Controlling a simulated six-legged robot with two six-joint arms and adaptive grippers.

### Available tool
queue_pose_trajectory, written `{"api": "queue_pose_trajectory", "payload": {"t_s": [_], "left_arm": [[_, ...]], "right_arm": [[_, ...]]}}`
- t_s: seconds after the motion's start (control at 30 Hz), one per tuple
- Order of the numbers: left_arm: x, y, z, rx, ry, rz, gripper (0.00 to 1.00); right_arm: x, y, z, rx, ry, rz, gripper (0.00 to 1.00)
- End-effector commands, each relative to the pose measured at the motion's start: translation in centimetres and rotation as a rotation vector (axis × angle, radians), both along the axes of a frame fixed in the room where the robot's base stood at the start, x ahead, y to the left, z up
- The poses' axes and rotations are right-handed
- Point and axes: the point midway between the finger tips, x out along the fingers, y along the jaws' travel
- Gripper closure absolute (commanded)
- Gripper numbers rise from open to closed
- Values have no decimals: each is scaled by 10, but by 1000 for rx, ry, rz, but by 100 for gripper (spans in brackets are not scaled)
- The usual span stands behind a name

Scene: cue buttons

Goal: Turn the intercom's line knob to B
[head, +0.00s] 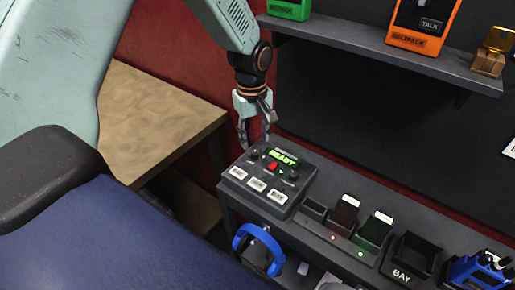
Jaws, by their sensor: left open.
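The intercom (268,180) is a dark box on the grey shelf unit, with a lit green display (283,157) reading READY. A red button (273,167), small dark knobs and several white keys are on its sloped top. One small knob (253,155) sits left of the display, and another (290,175) sits at the right. I cannot read the knob labels or tell which is the line knob. My left gripper (256,140) points down, open and empty, just above the back left of the intercom. My right gripper is not in view.
Blue headphones (258,248) hang at the shelf front. A charger (340,225) with black blocks and a BAY tray (411,258) stand right of the intercom. An upper shelf (385,52) carries an orange beltpack (424,24) and a green one. A wooden table (155,115) is at left.

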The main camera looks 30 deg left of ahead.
Motion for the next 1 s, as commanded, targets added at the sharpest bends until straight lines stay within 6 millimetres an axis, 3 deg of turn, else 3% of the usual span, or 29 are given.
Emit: {"api": "queue_pose_trajectory", "payload": {"t_s": [0.1, 0.3, 0.7, 1.0], "left_arm": [[1, -1, -21, 2, 3, -3, 55], [3, -2, -45, 1, 1, -4, 55], [5, -3, -53, 1, -1, -6, 55], [5, -3, -52, 1, -1, -6, 81]], "right_arm": [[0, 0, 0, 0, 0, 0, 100], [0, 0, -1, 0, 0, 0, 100], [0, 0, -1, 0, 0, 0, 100], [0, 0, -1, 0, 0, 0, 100]]}}
